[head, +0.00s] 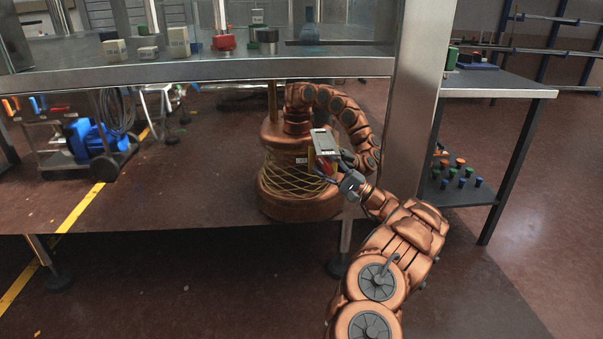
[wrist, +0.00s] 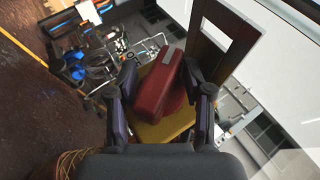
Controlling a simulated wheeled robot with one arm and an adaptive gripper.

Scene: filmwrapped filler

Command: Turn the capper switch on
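The capper switch appears to be the red block-shaped handle on a yellow plate in the middle of the wrist view (wrist: 152,88). Its yellow plate (wrist: 172,130) shows behind and below it. My gripper (wrist: 160,72) is open, with one dark finger on each side of the red handle. The right finger is close to the handle, and a gap shows on the left. I cannot tell whether either finger touches. In the head view my gripper (head: 343,170) is beside a small grey-topped box (head: 325,143); the red handle is only partly visible there. The handle's setting cannot be read.
A dark frame with a rectangular opening (wrist: 226,38) stands close behind my right finger. In the head view, a steel worktop (head: 200,68) with small blocks and a red item is above the gripper. A side table (head: 495,82) stands to the right.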

